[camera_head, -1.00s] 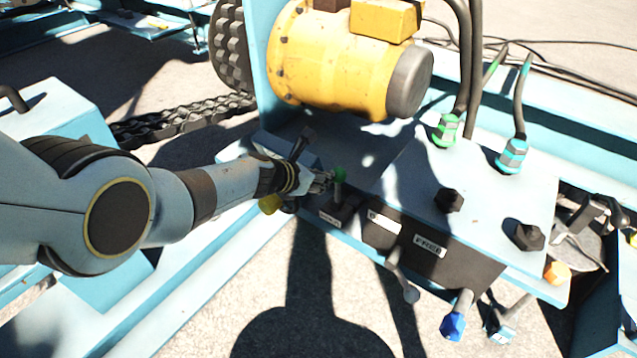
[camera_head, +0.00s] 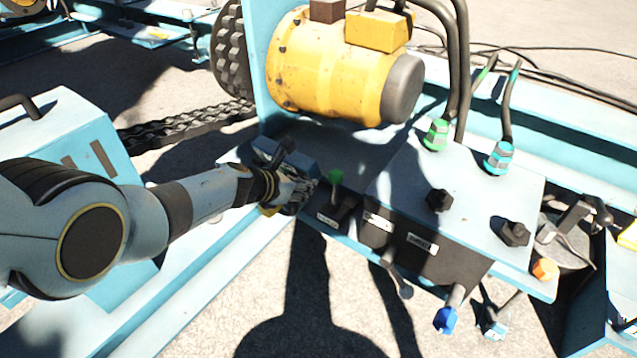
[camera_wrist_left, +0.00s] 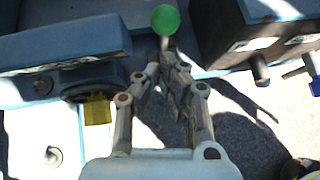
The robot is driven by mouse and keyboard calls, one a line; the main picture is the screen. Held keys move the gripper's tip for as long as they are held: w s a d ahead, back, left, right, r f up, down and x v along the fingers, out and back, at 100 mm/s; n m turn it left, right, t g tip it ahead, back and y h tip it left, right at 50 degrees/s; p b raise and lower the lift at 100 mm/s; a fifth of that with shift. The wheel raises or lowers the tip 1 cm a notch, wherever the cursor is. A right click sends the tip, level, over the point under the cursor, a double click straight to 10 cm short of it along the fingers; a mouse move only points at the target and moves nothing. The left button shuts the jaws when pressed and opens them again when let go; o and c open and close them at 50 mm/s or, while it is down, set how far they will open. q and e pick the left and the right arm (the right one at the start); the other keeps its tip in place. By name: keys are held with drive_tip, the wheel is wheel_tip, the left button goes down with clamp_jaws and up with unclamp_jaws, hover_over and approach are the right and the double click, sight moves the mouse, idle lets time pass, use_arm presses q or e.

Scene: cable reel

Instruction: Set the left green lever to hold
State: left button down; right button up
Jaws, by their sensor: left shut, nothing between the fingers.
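The left green lever has a round green knob (camera_head: 336,177) on a short stem, in front of the dark panel at the left end of the valve box. In the left wrist view the green knob (camera_wrist_left: 165,19) stands just beyond my fingertips. My left gripper (camera_head: 308,186) is just left of the knob in the head view. Its fingers (camera_wrist_left: 172,68) are shut with nothing between them. A small gap shows between gripper and knob in the head view; whether the fingertips touch the stem is unclear. My right gripper is in neither view.
White labels (camera_head: 377,222) mark the dark panel; their text is hard to read. A grey lever (camera_head: 402,288) and a blue-knobbed lever (camera_head: 446,320) stick out to the right. A yellow motor (camera_head: 330,75) stands behind. Hoses rise from a green fitting (camera_head: 436,136).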

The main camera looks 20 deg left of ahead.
use_arm(q)
drive_tip(key=s+a+r+p, duration=0.2)
drive_tip(key=s+r+p, duration=0.1)
drive_tip(key=r+p, duration=0.3)
drive_tip(key=shift+s+a+r, duration=0.25)
drive_tip(key=shift+a+r, duration=0.1)
drive_tip(key=shift+r, duration=0.6)
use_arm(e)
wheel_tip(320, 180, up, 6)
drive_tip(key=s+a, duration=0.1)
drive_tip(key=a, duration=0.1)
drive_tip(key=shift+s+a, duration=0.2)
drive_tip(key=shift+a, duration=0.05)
